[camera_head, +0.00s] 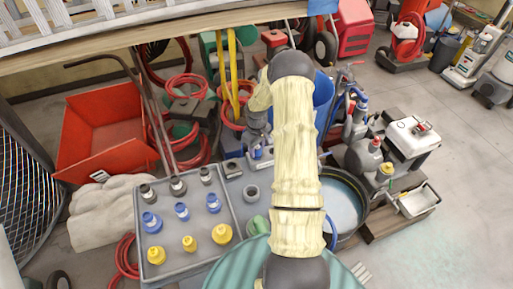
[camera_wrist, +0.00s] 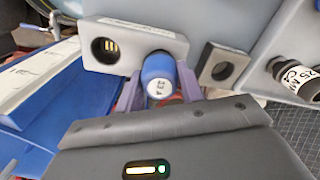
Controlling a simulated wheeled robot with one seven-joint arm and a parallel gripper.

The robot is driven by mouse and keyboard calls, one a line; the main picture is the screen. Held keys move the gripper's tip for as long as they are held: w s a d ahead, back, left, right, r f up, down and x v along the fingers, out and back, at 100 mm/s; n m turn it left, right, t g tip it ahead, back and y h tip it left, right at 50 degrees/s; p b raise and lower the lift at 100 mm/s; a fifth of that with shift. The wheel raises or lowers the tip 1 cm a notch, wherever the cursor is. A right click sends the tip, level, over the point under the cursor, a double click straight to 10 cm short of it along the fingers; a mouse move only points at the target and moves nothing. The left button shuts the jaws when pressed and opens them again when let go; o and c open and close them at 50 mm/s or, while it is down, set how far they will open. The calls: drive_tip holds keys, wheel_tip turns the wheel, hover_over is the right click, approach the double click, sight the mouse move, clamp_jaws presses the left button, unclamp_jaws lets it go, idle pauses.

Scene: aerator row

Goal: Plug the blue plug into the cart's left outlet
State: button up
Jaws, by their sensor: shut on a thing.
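The blue plug (camera_wrist: 158,72), with a pale lettered end, is between the purple fingers of my gripper (camera_wrist: 160,88) in the wrist view. My gripper is shut on it. A grey outlet block (camera_wrist: 175,50) is right behind the plug. An opening with gold contacts (camera_wrist: 107,50) shows at the block's left part, clear of the plug. The plug's far end overlaps the block's right part; whether it is inserted, touching or apart there cannot be told. In the head view my arm hides most of the gripper.
A grey tray (camera_head: 216,240) holds black, blue and yellow plugs. A grey square socket (camera_wrist: 222,65) and a black plug (camera_wrist: 297,76) are to the right of the outlet block. A dark round tub (camera_head: 345,200) and an orange-red bin (camera_head: 103,130) stand nearby.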

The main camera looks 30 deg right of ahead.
drive_tip(key=shift+f+b, duration=0.35)
drive_tip(key=shift+f, duration=0.25)
drive_tip(key=shift+f, duration=0.15)
drive_tip(key=o, duration=1.1)
drive_tip(key=shift+s, duration=0.1)
wheel_tip(320, 180, up, 18)
drive_tip(key=shift+f+b, duration=0.2)
drive_tip(key=shift+b, duration=0.75)
